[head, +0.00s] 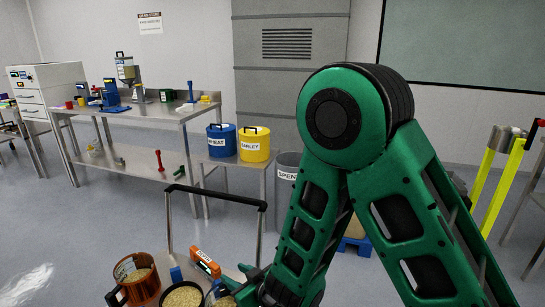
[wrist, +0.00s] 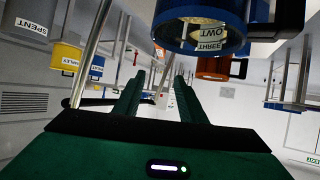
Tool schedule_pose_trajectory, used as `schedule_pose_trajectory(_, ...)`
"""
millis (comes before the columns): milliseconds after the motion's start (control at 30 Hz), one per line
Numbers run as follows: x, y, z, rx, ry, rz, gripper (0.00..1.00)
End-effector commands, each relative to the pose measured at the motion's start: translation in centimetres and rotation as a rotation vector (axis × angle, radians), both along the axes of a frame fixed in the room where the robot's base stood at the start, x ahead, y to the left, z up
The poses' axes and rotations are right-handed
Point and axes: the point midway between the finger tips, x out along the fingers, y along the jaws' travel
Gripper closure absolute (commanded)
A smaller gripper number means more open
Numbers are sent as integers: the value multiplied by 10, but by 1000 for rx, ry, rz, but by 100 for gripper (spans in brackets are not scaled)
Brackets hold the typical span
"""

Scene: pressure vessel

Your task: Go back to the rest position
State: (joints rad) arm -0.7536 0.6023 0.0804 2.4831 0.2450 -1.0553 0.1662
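My gripper shows in the wrist view (wrist: 160,85), where the picture is upside down. Its two dark green fingers stand apart with nothing between them, so it is open and empty. In the head view my green arm bends down to the lower edge, and its end is mostly cut off. Near it are an amber mug of grain (head: 138,283), a second grain-filled mug (head: 183,296) and a third, partly hidden one beside it. In the wrist view, a blue mug (wrist: 230,45) with a dark rim hangs close at upper right, near labels reading TWO and THREE.
A steel table (head: 150,111) with blue and red tools stands at back left. A blue WHEAT bucket (head: 221,140) and yellow BARLEY bucket (head: 254,145) sit on a stand, beside a grey SPENT bin (head: 288,175). Yellow posts (head: 505,190) stand right. Floor at left is clear.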

Motion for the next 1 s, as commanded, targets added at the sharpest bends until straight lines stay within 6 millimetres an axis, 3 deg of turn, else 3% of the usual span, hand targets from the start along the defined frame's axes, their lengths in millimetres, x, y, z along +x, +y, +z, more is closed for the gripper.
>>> schedule_pose_trajectory(167,30,-51,13,-65,38,-108,63)
schedule_pose_trajectory(267,47,-92,23,-109,76,-190,63)
schedule_pose_trajectory(400,65,-174,42,-183,161,-345,63)
schedule_pose_trajectory(533,63,-256,61,-239,265,-497,63)
schedule_pose_trajectory(667,42,-332,79,-273,387,-642,63)
schedule_pose_trajectory(767,14,-384,92,-284,488,-748,63)
schedule_pose_trajectory(900,-38,-445,111,-275,641,-884,63)
schedule_pose_trajectory(1000,-83,-477,125,-251,756,-969,63)
